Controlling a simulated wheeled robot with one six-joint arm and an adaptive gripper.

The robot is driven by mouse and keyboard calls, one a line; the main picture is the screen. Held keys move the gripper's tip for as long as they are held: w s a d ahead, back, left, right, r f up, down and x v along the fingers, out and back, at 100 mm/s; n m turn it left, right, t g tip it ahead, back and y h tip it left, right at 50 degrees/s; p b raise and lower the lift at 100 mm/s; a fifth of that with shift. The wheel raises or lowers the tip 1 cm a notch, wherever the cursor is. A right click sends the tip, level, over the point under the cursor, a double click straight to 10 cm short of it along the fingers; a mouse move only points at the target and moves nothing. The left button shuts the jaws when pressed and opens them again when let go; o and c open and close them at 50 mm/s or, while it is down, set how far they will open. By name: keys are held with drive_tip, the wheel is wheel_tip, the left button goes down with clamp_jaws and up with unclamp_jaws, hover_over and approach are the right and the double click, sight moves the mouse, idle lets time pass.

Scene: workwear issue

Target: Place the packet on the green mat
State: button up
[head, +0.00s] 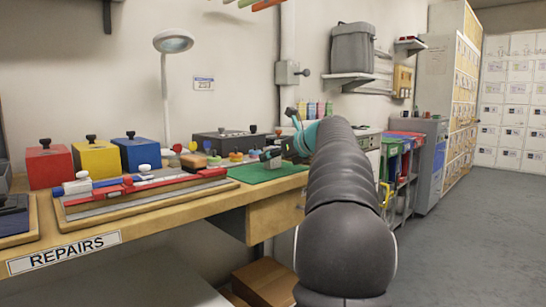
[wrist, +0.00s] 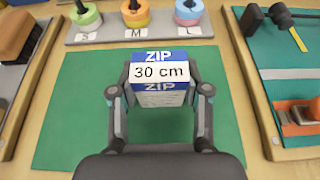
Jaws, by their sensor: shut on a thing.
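The packet (wrist: 159,72) is a small blue and white box marked "ZIP" and "30 cm". In the wrist view my gripper (wrist: 159,88) is shut on it, one finger on each side. The green mat (wrist: 75,110) lies flat on the bench below the packet and gripper. I cannot tell whether the packet touches the mat. In the head view the mat (head: 262,172) shows near the right end of the bench, and my arm reaches over toward it. My gripper (head: 275,155) is small and dark there, and the packet is hard to make out.
A grey holder (wrist: 110,33) with coloured discs marked S, M and L stands behind the mat. A brush (wrist: 20,35) lies on a tray at left. Bare mat surrounds the packet.

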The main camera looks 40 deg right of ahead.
drive_tip(key=o, duration=1.1)
drive_tip(key=shift+r, duration=0.15)
drive_tip(key=p+v, duration=0.1)
drive_tip(key=v, duration=1.1)
